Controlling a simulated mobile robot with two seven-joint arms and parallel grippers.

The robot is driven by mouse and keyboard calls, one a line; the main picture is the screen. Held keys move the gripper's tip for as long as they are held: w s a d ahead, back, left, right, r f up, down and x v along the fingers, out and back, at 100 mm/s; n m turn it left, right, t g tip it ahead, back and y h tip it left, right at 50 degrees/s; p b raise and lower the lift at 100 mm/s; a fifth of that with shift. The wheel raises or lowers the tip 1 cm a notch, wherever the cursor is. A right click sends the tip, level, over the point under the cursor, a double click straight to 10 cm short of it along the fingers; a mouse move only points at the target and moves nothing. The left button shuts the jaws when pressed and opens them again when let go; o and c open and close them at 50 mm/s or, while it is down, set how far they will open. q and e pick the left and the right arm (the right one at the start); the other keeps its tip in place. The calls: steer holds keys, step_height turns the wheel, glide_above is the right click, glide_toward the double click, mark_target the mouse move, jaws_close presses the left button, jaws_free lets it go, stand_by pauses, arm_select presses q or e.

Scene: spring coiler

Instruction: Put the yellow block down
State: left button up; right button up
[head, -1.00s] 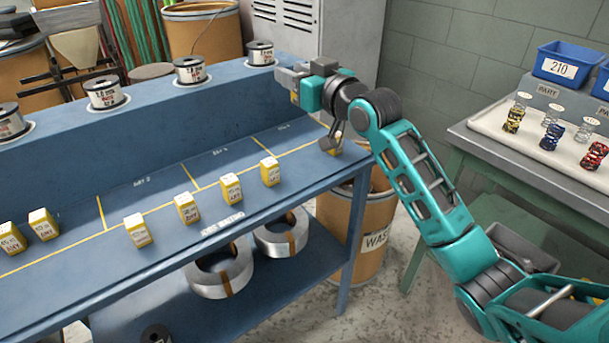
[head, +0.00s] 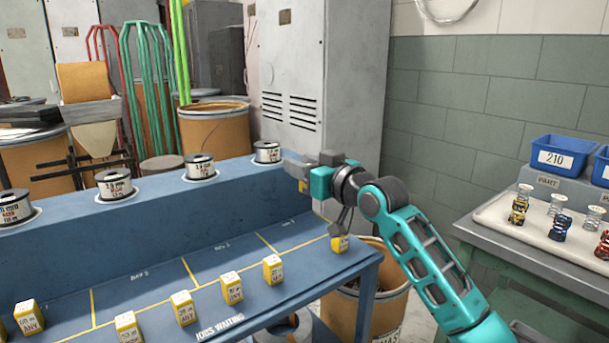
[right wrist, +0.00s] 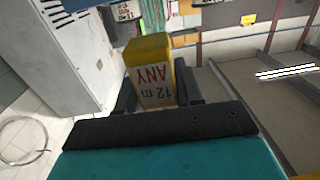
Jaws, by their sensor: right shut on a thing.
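My right gripper (head: 297,172) is at the right end of the blue bench (head: 140,262), in front of the raised back ledge near the last wire spool. It is shut on a yellow block (right wrist: 155,88). In the right wrist view the block sits between the two dark fingers, its white label reading "12 m ANY" upside down. In the head view only a small yellow patch of the held block (head: 302,186) shows. The gripper appears above the bench top; I cannot tell the exact height. My left gripper is not in view.
Wire spools (head: 200,167) line the back ledge. Yellow lines divide the bench top into mostly clear bays. A tray table (head: 465,233) stands right.

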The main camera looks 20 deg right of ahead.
step_height(320, 180, down, 17)
steer(key=b, duration=0.4)
steer(key=shift+f, duration=0.1)
steer(key=shift+f+b, duration=0.2)
steer(key=shift+b, duration=0.15)
steer(key=o, duration=1)
steer(key=shift+p+v, duration=1.45)
steer(key=shift+v, duration=5)
